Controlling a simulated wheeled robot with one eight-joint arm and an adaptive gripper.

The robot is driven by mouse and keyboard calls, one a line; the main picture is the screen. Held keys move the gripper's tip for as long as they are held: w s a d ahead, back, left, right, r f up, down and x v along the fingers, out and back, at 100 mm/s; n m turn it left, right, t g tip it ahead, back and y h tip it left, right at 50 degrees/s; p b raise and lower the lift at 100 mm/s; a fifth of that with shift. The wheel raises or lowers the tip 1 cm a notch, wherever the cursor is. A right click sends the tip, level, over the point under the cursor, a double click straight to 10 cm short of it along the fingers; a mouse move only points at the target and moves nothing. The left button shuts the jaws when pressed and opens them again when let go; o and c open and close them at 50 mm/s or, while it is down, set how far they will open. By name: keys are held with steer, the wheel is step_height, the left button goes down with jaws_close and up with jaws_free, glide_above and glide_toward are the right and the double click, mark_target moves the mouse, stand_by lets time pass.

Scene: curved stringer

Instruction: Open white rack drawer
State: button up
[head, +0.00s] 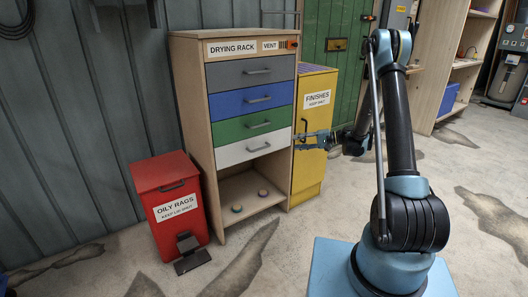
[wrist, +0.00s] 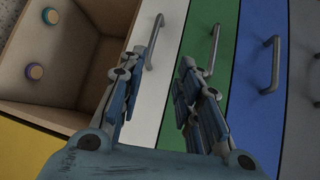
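The white drawer (head: 232,154) is the lowest of the drawers in the wooden drying rack (head: 187,92), and it looks flush with the others. Its grey bar handle (head: 259,147) shows to the left of my gripper (head: 303,139) in the head view. The fingers are spread apart and empty. The drawer's handle (wrist: 154,42) is beside the tip of the left finger, on the side facing the gap. I cannot tell whether they touch.
Green (head: 235,129), blue (head: 228,102) and grey (head: 228,74) drawers sit above. An open shelf (head: 245,193) with two small round items is below. A red oily-rags bin (head: 165,178) stands left, a yellow finishes cabinet (head: 313,118) right. The floor in front is clear.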

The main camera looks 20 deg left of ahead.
steer(key=a+f, duration=0.3)
steer(key=a, duration=0.6)
steer(key=s+a+f+y, duration=0.1)
steer(key=a+f, duration=0.2)
steer(key=a, duration=0.6)
steer(key=shift+a, duration=0.2)
jaws_close()
